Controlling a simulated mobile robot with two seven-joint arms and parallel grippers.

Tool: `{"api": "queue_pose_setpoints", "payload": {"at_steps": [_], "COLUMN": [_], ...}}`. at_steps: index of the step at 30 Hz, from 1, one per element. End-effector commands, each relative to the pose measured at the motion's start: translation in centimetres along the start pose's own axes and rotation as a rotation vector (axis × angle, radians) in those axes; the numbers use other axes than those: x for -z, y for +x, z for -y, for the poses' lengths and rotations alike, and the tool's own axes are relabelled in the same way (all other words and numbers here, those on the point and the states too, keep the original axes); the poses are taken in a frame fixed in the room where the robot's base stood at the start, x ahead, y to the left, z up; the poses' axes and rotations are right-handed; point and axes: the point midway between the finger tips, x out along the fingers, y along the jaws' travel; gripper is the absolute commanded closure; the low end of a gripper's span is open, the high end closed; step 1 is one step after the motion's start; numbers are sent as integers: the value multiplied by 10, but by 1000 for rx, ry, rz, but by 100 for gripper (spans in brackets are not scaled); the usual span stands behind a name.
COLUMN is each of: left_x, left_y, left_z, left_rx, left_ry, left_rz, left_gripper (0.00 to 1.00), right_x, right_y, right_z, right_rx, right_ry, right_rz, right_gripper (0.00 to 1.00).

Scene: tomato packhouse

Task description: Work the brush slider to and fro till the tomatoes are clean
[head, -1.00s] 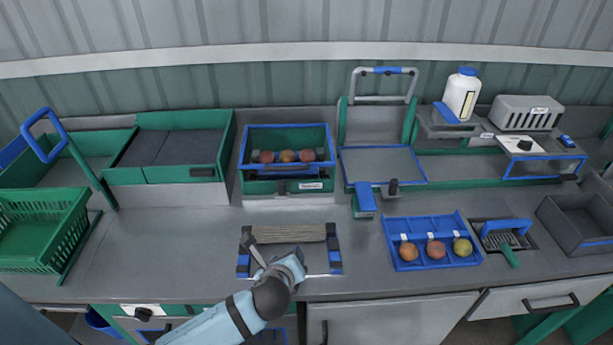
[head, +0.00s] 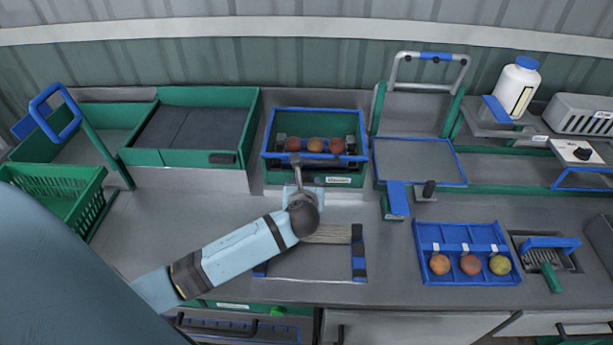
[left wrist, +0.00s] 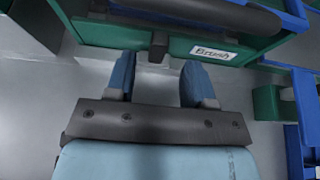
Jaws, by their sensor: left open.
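The green box with a blue rim (head: 270,140), labelled "Brush", stands at the back middle of the bench. Three reddish tomatoes (head: 315,145) sit in a row inside it. A dark bar (left wrist: 240,14) runs along its front in the left wrist view, with a small dark block (left wrist: 159,46) below it. My left gripper (head: 297,168) is at the front of this box. In the left wrist view my left gripper (left wrist: 158,78) is open, its blue fingers pointing at the box front, the block between and just beyond their tips. Contact cannot be told. My right gripper is not in view.
A blue tray (head: 425,275) with three more fruits stands at the right. A slatted mat (head: 330,235) lies under my left forearm. A blue-and-green block (head: 397,200) and a framed stand (head: 420,160) are right of the box.

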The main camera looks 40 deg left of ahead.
Motion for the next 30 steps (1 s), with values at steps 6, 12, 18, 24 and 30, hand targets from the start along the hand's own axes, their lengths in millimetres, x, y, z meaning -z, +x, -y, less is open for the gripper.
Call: {"api": "queue_pose_setpoints", "payload": {"at_steps": [6, 12, 18, 24, 30], "left_x": [0, 0, 0, 0, 0], "left_y": [35, 48, 49, 48, 48], "left_z": [0, 0, 0, 0, 0], "left_rx": [-1, 1, 1, 1, 1], "left_ry": [0, -1, -1, -1, -1], "left_rz": [0, 0, 0, 0, 0], "left_gripper": [51, 51, 51, 81, 100], "right_x": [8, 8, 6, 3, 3], "right_y": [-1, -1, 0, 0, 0], "right_z": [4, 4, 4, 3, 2], "right_rx": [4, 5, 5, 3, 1], "right_ry": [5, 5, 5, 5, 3], "right_rz": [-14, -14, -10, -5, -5], "right_gripper": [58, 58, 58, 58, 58]}}
